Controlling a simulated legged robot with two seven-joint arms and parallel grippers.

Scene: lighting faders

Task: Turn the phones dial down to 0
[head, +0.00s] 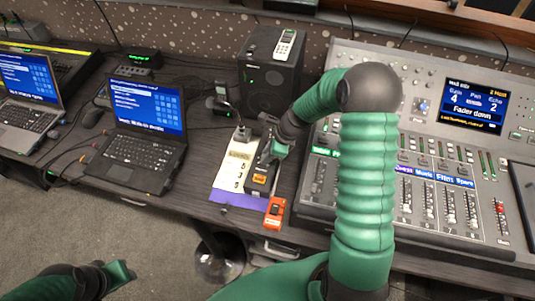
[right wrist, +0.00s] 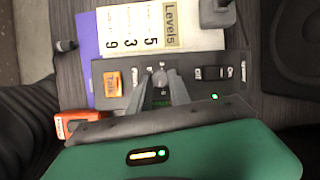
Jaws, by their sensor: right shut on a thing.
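The phones dial (right wrist: 159,78) is a small grey knob on a narrow black control box (right wrist: 190,72), between an orange Talk button and an Off/On switch. In the head view the black box (head: 262,180) lies on the desk under my right gripper (head: 275,146). In the right wrist view my right gripper (right wrist: 159,85) has its two fingers on either side of the dial, shut on it. The fingers hide part of the dial, and I cannot read its pointer. My left gripper (head: 120,275) is low at the left, in front of the desk and away from the box.
A Levels card (right wrist: 150,28) on a purple sheet lies beside the box. A red-orange device (head: 275,212) sits at the desk's front edge.

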